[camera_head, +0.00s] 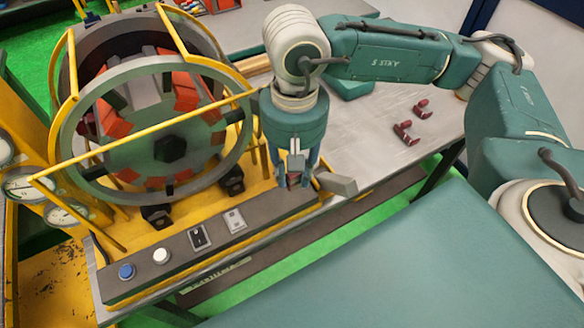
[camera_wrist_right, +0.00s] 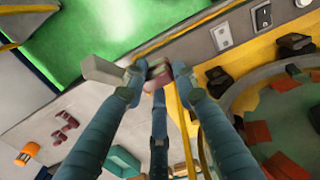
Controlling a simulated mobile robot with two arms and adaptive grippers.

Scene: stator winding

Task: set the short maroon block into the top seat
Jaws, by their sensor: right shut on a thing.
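My right gripper (camera_head: 292,176) points down over the front right edge of the machine's base, near the right end of the control panel. It is shut on the short maroon block (camera_wrist_right: 158,79), mostly hidden between the fingers in the head view. The fingers also show in the right wrist view (camera_wrist_right: 157,73). The stator (camera_head: 170,150) stands at the left inside a grey ring, with red-orange segments around a dark hub. The held block is apart from it, to its right and lower in the picture. I cannot clearly make out the top seat. My left gripper is not in view.
Yellow bars (camera_head: 150,135) and the grey ring (camera_head: 62,130) surround the stator. A grey wedge-like piece (camera_head: 336,184) sticks out beside my right gripper. Loose maroon pieces (camera_head: 406,133) lie on the light table (camera_head: 370,150). The control panel (camera_head: 180,250) runs along the machine's front.

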